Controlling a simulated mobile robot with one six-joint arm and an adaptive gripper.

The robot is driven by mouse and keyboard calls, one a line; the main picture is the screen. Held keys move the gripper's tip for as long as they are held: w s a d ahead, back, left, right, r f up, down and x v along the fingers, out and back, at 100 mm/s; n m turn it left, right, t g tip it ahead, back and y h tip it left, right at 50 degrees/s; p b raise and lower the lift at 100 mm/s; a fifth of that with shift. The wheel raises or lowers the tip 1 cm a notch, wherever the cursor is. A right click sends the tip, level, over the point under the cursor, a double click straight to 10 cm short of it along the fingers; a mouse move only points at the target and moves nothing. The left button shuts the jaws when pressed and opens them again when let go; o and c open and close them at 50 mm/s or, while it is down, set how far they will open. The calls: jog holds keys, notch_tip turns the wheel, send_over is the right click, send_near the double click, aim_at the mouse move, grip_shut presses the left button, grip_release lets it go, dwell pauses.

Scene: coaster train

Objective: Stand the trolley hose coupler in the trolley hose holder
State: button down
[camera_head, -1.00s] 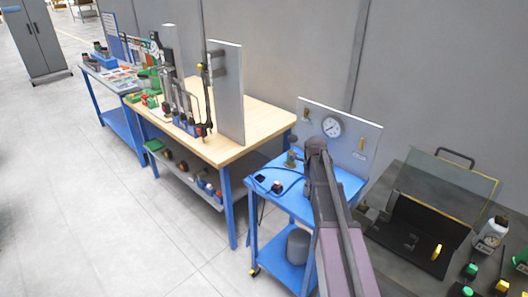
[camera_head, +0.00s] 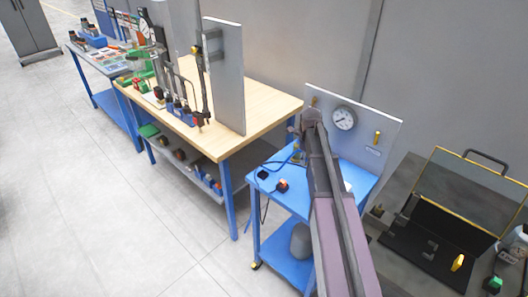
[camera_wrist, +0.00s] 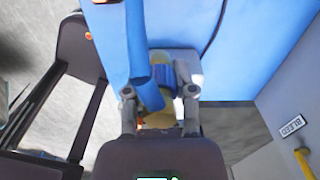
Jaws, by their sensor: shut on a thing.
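My gripper (camera_wrist: 160,112) is shut on the trolley hose coupler (camera_wrist: 158,119), a brass-yellow piece with a thick blue hose, in the wrist view. The blue hose (camera_wrist: 137,45) runs from it across the view over the blue trolley top (camera_wrist: 180,20). In the head view my arm covers most of the gripper, and only a small brass-coloured bit shows left of the arm over the trolley (camera_head: 263,181). A pale grey block (camera_wrist: 187,63) lies beyond the fingertips; I cannot tell whether it is the trolley hose holder. The coupler's lower end is hidden.
A grey panel (camera_head: 386,118) with a round gauge (camera_head: 344,118) and a yellow handle (camera_head: 376,137) stands behind the trolley. A wooden-topped workbench (camera_head: 262,98) is to the left. A dark bench with an open-lidded case (camera_head: 470,195) is at right.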

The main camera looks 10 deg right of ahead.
jog(key=shift+d, duration=0.1)
dwell(0.3)
jog(key=shift+w+a+f, duration=0.1)
jog(key=shift+w+a, duration=0.3)
jog(key=shift+a, duration=0.05)
jog(key=w+a+f+n+b, duration=0.1)
jog(key=w+a, duration=0.3)
jog(key=a, duration=0.3)
jog(key=w+a+f+n+b, duration=0.1)
jog(key=w+a, duration=0.2)
jog(key=a, duration=0.4)
jog(key=shift+w+a+f+n+b, duration=0.15)
jog(key=shift+w+a+n+b, duration=0.15)
jog(key=shift+w, duration=0.1)
jog(key=shift+f, duration=0.1)
jog(key=b, duration=0.6)
send_over(263, 176)
jog(key=shift+w+f, duration=0.1)
jog(key=shift+f, duration=2.7)
jog(key=shift+d+f+b, duration=0.1)
jog(key=shift+f+b, duration=1.25)
jog(key=shift+f, duration=0.1)
